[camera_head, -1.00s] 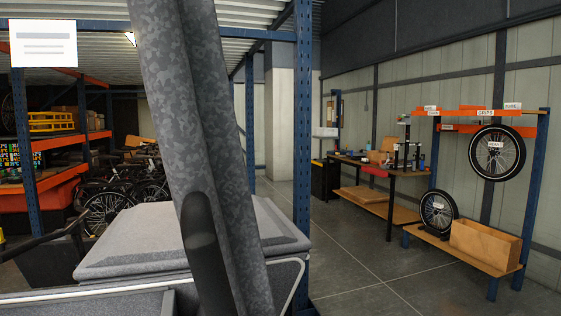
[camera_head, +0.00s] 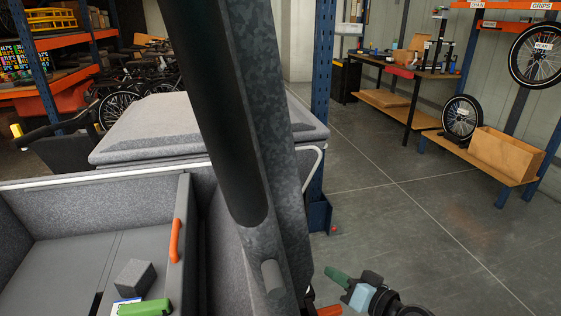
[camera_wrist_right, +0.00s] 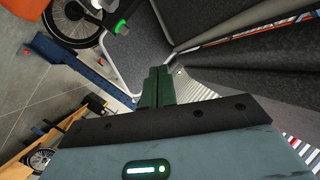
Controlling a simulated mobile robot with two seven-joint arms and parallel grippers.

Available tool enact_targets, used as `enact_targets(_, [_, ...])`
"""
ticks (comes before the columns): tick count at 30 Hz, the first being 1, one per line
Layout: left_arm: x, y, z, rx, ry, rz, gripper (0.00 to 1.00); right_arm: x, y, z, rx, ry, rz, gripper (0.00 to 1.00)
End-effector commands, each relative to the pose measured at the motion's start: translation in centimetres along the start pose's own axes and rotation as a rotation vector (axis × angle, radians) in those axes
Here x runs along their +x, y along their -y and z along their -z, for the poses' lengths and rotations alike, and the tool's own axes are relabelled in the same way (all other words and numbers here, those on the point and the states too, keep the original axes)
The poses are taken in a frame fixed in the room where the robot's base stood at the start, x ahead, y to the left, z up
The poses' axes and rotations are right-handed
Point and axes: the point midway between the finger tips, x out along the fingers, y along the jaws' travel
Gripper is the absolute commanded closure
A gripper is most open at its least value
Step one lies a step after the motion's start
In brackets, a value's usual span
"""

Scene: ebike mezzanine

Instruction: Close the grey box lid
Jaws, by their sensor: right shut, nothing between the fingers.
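A grey speckled box (camera_head: 60,205) stands open at the lower left of the head view, its inside showing. A tall grey speckled panel (camera_head: 275,150), seemingly its raised lid seen nearly edge-on, crosses the middle of the view, with a long black part along its left side. My right gripper (camera_head: 330,272) is low in the head view, right of the panel and apart from it. Its green fingers (camera_wrist_right: 157,88) show shut and empty in the wrist view, near grey panels and a pale metal tube. My left gripper is not in view.
Inside the box are a grey block (camera_head: 135,278), a green item (camera_head: 145,307) and an orange strap (camera_head: 176,240). A second grey box with a closed top (camera_head: 170,125) stands behind. A blue post (camera_head: 320,100) rises beyond the panel. The floor (camera_head: 400,210) at right is clear.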

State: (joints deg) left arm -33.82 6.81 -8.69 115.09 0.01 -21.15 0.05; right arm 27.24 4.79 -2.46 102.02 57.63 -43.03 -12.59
Motion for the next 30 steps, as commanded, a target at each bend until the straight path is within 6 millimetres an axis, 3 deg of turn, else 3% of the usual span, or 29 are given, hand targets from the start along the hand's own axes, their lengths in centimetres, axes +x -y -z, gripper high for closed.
enact_targets(3, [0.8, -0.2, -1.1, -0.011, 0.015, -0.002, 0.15, 2.2, 3.2, 6.3, 0.004, -0.061, 0.156, 1.0])
enact_targets(9, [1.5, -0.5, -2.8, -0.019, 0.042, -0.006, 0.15, 2.6, 10.5, 16.5, -0.025, -0.149, 0.444, 1.0])
enact_targets(14, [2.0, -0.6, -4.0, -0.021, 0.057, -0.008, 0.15, 0.3, 17.3, 23.9, -0.084, -0.209, 0.695, 1.0])
enact_targets(18, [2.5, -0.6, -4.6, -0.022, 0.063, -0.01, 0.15, -3.5, 23.4, 29.2, -0.159, -0.254, 0.919, 1.0])
enact_targets(24, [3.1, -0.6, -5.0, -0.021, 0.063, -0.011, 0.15, -9.5, 30.0, 33.7, -0.263, -0.294, 1.172, 1.0])
enact_targets(30, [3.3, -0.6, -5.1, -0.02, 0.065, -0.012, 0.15, -12.8, 32.7, 35.2, -0.318, -0.307, 1.288, 1.0])
